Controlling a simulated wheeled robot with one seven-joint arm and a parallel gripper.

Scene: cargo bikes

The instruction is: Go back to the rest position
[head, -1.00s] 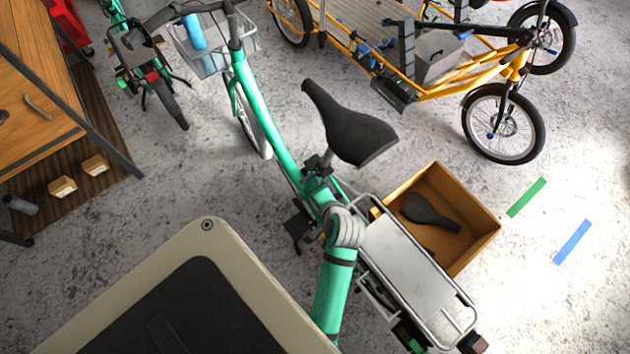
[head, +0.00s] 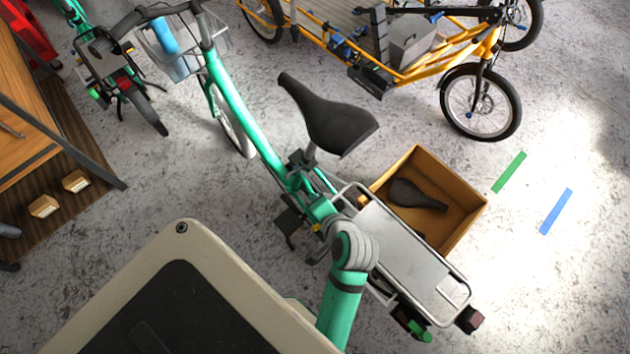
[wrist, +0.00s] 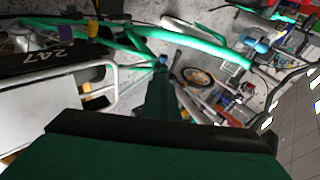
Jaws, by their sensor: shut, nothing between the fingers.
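My gripper (wrist: 163,92) shows in the wrist view as dark green fingers together at the centre, with nothing between them, above a wide dark green and black body. In the head view my green arm with its grey joint rises at the lower middle, in front of the green bike's rear part. The gripper itself cannot be made out there. In the wrist view, green bike tubes (wrist: 190,40) cross behind the fingers. A pale rack and a dark panel marked 247 (wrist: 60,55) lie to the left.
A green bike (head: 240,110) with a black saddle (head: 325,118) and grey rear rack (head: 415,255) stands close ahead. A wooden box (head: 460,215) holding a black saddle (head: 415,195) is beside the rack. A yellow cargo bike (head: 420,70) stands behind. A wooden bench (head: 25,85) is left.

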